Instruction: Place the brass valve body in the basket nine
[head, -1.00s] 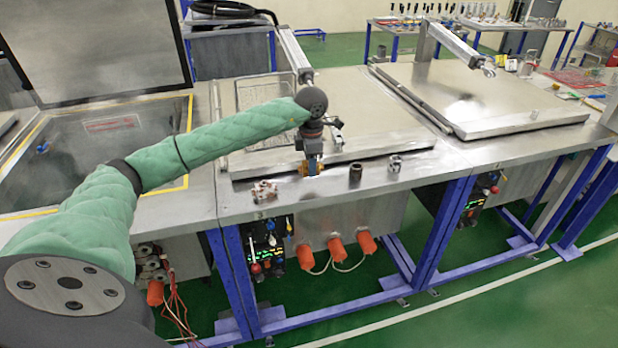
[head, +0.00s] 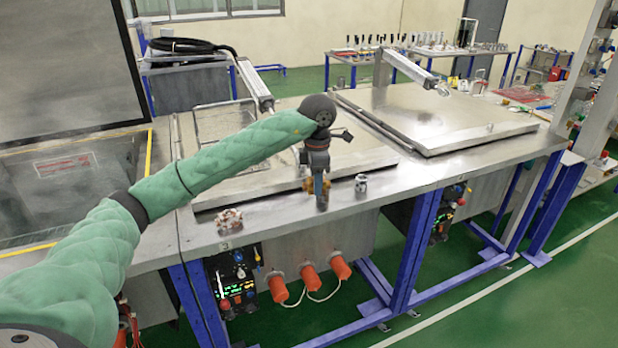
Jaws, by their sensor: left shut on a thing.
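My left gripper (head: 318,190) hangs pointing down over the front ledge of the middle bench (head: 268,217). It is shut on the brass valve body (head: 308,186), a small golden-brown piece mostly covered by the fingers. I cannot tell whether the piece touches the ledge. My right gripper is out of view. No basket with a readable nine shows. A wire frame (head: 197,130) lies at the back left of the middle bench's lid, partly behind my arm.
A reddish-silver fitting (head: 230,221) stands on the ledge left of the gripper, and a small silver fitting (head: 361,183) stands to its right. A flat metal lid (head: 430,118) lies closed on the right bench. A dark raised lid (head: 65,75) stands at the left.

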